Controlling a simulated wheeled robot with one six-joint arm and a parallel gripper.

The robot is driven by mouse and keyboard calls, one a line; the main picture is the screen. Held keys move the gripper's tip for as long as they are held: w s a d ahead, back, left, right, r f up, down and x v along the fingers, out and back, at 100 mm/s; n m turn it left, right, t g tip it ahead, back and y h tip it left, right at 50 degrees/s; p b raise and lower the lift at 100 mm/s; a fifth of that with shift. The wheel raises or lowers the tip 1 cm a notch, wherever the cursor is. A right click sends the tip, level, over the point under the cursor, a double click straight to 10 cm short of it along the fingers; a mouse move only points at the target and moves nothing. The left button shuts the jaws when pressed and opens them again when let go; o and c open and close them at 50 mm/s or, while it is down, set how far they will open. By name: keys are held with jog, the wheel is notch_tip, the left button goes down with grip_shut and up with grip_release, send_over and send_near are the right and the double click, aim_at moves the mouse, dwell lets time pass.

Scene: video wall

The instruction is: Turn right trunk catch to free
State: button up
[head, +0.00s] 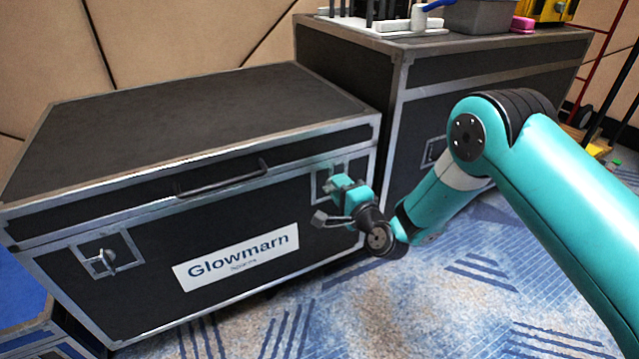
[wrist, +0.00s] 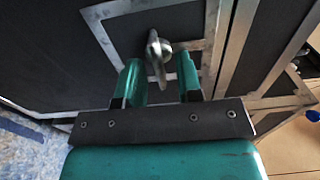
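The black trunk (head: 130,215) with metal edges and a "Glowmarn" label stands at the left in the head view, lid closed. My gripper (head: 336,198) is at the right end of its front face. It hides most of the right catch there. In the wrist view the right catch (wrist: 157,48) is a metal turn-knob on a square metal plate (wrist: 108,12). My gripper (wrist: 160,78) is open, with one teal finger on each side of the catch's lever. Gaps show between the lever and both fingers.
The left catch (head: 107,262) and a black handle (head: 225,178) are on the trunk's front. A taller case (head: 440,70) stands behind to the right, with a grey bin (head: 480,17) on top. Patterned carpet (head: 440,300) lies open in front.

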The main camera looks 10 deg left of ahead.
jog(key=shift+s+a, duration=0.1)
jog(key=shift+a, duration=0.25)
jog(key=shift+c, duration=0.5)
jog(key=shift+a, duration=0.1)
jog(key=c, duration=0.5)
jog(key=shift+n, duration=0.4)
jog(key=n+b, duration=0.2)
jog(key=n, duration=0.1)
jog(key=shift+n, duration=0.3)
jog(key=n+b, duration=0.2)
jog(key=n, duration=0.2)
jog(key=shift+f+n+b, duration=0.1)
jog(key=shift+n+b, duration=0.2)
jog(key=n+b, duration=0.3)
jog(key=n, duration=0.2)
jog(key=shift+b, duration=0.35)
jog(key=shift+n+b, duration=1.25)
jog(key=shift+n, duration=0.75)
